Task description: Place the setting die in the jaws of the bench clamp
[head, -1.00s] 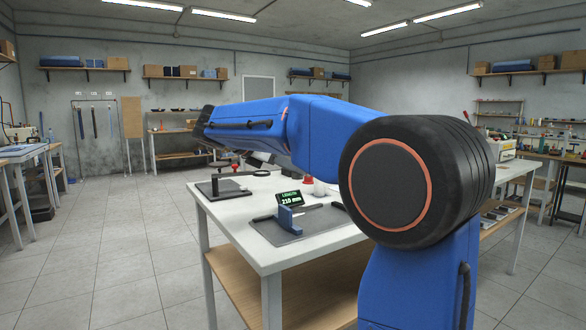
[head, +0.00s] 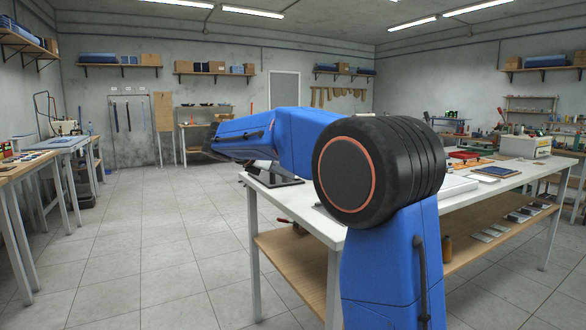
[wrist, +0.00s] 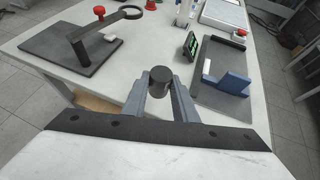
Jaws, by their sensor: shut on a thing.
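In the wrist view my gripper (wrist: 160,92) is shut on a short dark cylinder (wrist: 161,75), which looks like the setting die. It stands upright between the fingertips, with its round top showing. The held cylinder appears over the white bench (wrist: 147,41), apart from the other things there. In the head view the gripper and the cylinder are hidden behind my blue arm. I cannot clearly make out the bench clamp in either view.
The wrist view shows a dark base plate (wrist: 70,55) with a ring on an arm (wrist: 125,13) and a red knob (wrist: 99,11). A grey mat (wrist: 222,103) bears a blue block (wrist: 234,86), beside a small display (wrist: 190,45). Open floor (head: 170,240) lies left of the bench.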

